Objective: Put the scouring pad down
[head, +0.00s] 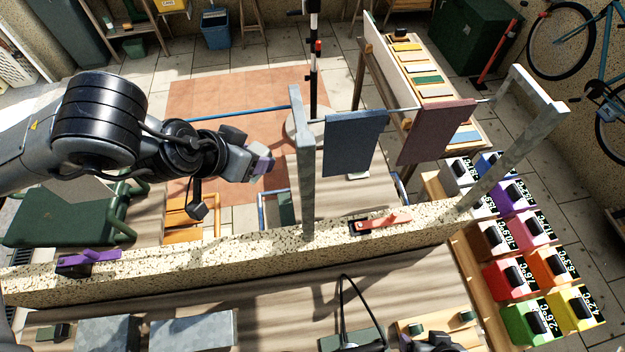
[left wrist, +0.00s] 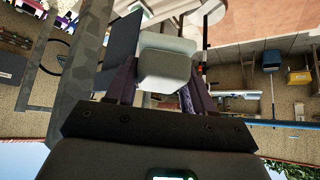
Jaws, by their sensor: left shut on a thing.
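My left gripper (head: 260,163) reaches in from the left in the head view. It is in the air, left of the grey upright post of the frame and above the speckled ledge. In the left wrist view, a pale grey-white block with rounded edges, seemingly the scouring pad (left wrist: 166,68), sits between the dark purple fingers. The left gripper is shut on it. In the head view the pad is mostly hidden by the fingers and hard to make out.
A grey frame (head: 305,170) with hanging blue (head: 354,143) and maroon (head: 437,130) panels stands right of the gripper. The speckled ledge (head: 200,262) bears a purple-handled clamp (head: 90,258) and a red-handled one (head: 382,222). Coloured bins (head: 528,318) stand at right.

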